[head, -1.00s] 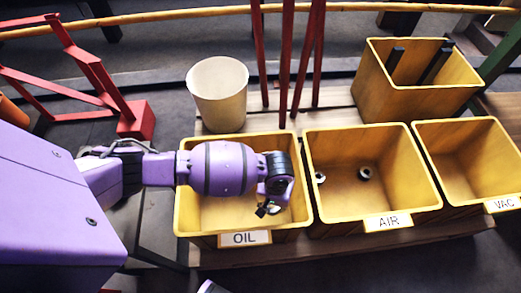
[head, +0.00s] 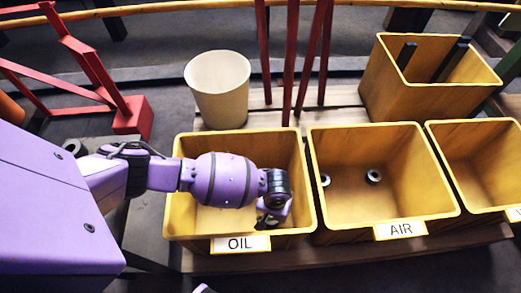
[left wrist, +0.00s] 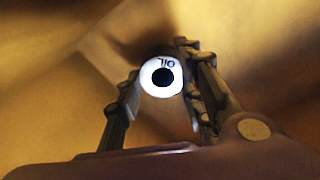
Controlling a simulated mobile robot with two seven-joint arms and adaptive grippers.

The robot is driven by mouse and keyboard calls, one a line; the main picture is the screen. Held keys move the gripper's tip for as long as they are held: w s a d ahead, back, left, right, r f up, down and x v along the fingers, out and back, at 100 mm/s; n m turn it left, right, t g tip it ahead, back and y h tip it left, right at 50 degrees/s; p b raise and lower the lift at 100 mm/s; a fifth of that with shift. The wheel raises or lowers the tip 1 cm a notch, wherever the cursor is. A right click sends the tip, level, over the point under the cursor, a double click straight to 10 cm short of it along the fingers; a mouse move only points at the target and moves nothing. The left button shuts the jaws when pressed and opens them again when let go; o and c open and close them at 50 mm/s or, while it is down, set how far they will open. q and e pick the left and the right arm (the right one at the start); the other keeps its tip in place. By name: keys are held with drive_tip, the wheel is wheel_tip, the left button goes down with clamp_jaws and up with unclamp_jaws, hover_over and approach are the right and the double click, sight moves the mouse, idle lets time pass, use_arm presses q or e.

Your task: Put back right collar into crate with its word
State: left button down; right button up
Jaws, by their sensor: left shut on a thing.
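My left gripper (head: 268,222) is inside the yellow crate labelled OIL (head: 300,165), near its front right corner. In the left wrist view its fingers (left wrist: 163,95) are shut on a white-faced collar (left wrist: 148,85) with a dark hole. The collar's face reads OIL, upside down in that view. In the head view the collar is hidden or too dark to make out. The crate labelled AIR (head: 440,190) stands to the right with two dark collars (head: 374,176) in it. My right gripper is not in view.
A third yellow crate (head: 505,140) stands right of AIR. Behind are a pale round bin (head: 218,88), red posts (head: 289,60) and a larger yellow box (head: 385,95) with dark bars. A dark ring-shaped thing (head: 73,148) shows on the left, partly behind my arm.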

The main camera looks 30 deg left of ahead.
use_arm(q)
drive_tip(key=shift+w+d+f, duration=0.1)
drive_tip(key=shift+w+f, duration=0.05)
drive_tip(key=shift+f, duration=0.15)
drive_tip(key=c, duration=1.5)
unclamp_jaws()
drive_tip(key=o, duration=0.3)
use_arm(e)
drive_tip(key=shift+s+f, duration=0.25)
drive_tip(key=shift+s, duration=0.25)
use_arm(q)
drive_tip(key=shift+r, duration=0.4)
wheel_tip(320, 180, up, 12)
drive_tip(key=p, duration=0.6)
drive_tip(key=shift+f, duration=0.1)
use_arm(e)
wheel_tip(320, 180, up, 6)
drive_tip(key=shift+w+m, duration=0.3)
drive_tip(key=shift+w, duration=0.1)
